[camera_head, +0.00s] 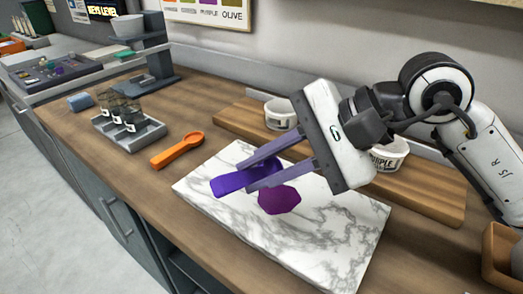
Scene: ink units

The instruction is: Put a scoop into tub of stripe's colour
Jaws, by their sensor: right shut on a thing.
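My right gripper (246,177) reaches in from the right, low over the white marble slab (335,235). Its two fingers are shut on a violet scoop (229,185), and the fingers partly hide the scoop. A dark purple patch (279,201) lies on the slab just beside the fingers. A white tub (281,114) stands on the wooden board at the back. A second white tub (391,156), with a label that seems to read PURPLE, stands further right, partly behind my gripper. I see no stripe clearly. My left gripper is not in view.
An orange scoop (178,150) lies left of the slab. A grey tray (128,133) holds small dark jars. A blue block (80,102) and a grey scale-like stand (150,82) are further left. A wooden box (500,258) is at the right edge.

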